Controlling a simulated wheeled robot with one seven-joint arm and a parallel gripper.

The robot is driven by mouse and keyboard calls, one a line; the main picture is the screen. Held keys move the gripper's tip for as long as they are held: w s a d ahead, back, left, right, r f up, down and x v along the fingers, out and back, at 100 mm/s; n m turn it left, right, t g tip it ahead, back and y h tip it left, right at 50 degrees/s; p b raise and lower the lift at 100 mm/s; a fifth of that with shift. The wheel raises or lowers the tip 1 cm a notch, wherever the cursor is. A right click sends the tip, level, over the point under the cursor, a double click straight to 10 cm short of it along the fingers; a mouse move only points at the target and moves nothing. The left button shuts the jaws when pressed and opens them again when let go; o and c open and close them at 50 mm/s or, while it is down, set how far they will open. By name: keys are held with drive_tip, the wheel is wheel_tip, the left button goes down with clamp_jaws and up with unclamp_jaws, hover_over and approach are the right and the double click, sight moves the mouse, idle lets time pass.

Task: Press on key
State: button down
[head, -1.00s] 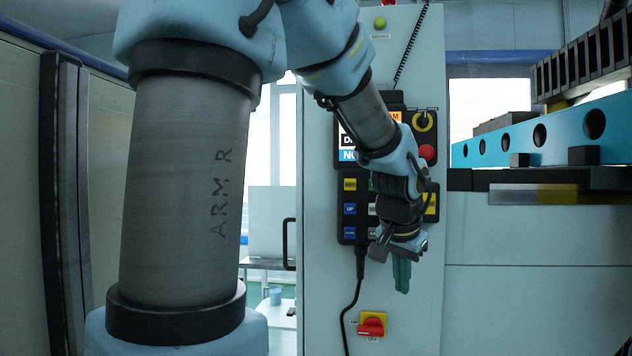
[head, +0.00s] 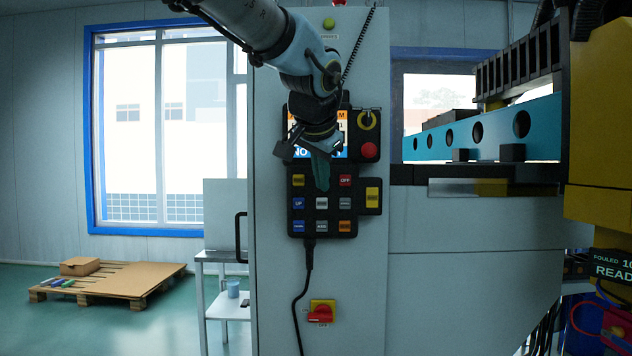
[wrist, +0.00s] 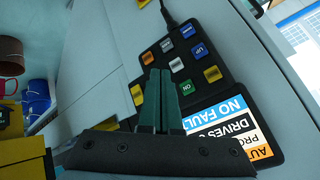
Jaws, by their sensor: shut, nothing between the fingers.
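The control panel (head: 298,218) hangs on a pale cabinet, with a keypad below its screen (head: 300,150). The green ON key (wrist: 186,86) shows in the wrist view just right of my fingers. In the head view my gripper hides it, between a yellow key (head: 298,181) and the red OFF key (head: 345,181). My gripper (head: 322,187) is shut and empty, fingers pointing down in front of the upper keys. In the wrist view my gripper (wrist: 161,72) has its closed tips beside the ON key. I cannot tell whether they touch the panel.
A red emergency button (head: 369,150) and a key switch (head: 367,120) sit right of the screen. A cable (head: 304,290) hangs below the panel, beside a red rotary switch (head: 321,313). A blue machine beam (head: 450,138) is at the right.

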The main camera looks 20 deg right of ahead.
drive_tip(key=shift+w, duration=0.15)
drive_tip(key=w+d+p, duration=0.3)
drive_tip(key=w, duration=0.4)
drive_tip(key=shift+w+d+p, duration=0.3)
drive_tip(key=shift+w+d, duration=0.05)
drive_tip(key=shift+d, duration=0.05)
drive_tip(key=shift+w+d, duration=0.1)
drive_tip(key=shift+w, duration=0.05)
idle(1.7)
drive_tip(key=shift+w+d, duration=0.1)
drive_tip(key=shift+w, duration=0.1)
drive_tip(key=shift+w+d, duration=0.2)
drive_tip(key=shift+w, duration=0.2)
idle(0.7)
drive_tip(key=shift+s, duration=0.15)
drive_tip(key=shift+s+a, duration=0.4)
drive_tip(key=shift+s, duration=0.25)
drive_tip(key=shift+b, duration=0.3)
